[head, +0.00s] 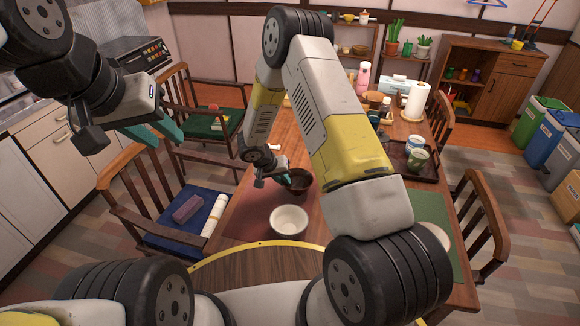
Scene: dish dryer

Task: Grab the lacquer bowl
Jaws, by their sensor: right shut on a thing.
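The lacquer bowl (302,187) is a small dark reddish-brown bowl near the middle of the wooden table, just behind a white bowl (289,222). My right gripper (281,177) is at the bowl's left side, shut on its rim. My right arm arches over the table and hides part of it. Whether the bowl is lifted off the table is hard to tell. My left gripper (167,131) hangs at the upper left, away from the table, with its teal fingers apart and nothing between them.
A tray (427,174) with cups stands at the right of the table, near a paper towel roll (416,101) and a pink bottle (364,77). Wooden chairs line both sides; a blue-seated chair (180,241) holds a purple block. Bins (543,132) stand far right.

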